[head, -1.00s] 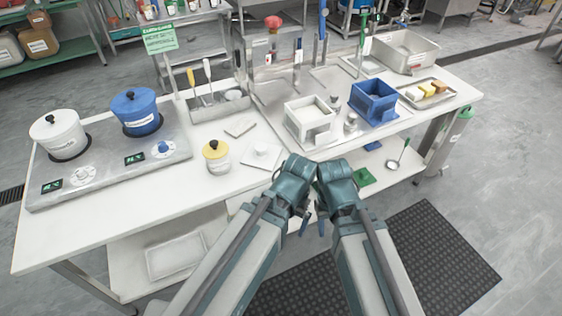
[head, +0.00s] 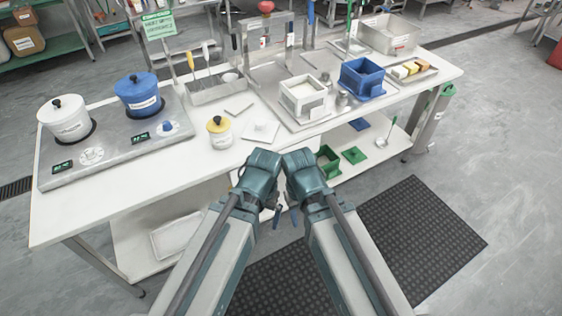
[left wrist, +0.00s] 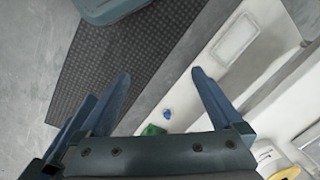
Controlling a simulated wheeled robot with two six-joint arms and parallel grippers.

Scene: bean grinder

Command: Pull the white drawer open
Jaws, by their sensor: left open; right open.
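A white open-topped box (head: 303,108) stands on the metal tray in the middle of the table. A drawer cannot be clearly made out on it; its front looks flush. A similar blue box (head: 362,82) stands to its right. Both my grippers hang low in front of the table, apart from the white box. My right gripper (head: 293,216) is open and empty, its fingers small in the head view. My left gripper (head: 277,218) is beside it, partly hidden by its own wrist. The left wrist view shows the left gripper's two fingers (left wrist: 162,90) wide apart with nothing between them.
The table (head: 75,205) also carries a grey panel with a white pot (head: 65,122) and a blue pot (head: 140,98), and a yellow-lidded jar (head: 219,134). A lower shelf (head: 135,225) holds green items. A dark mat (head: 420,225) lies on open floor.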

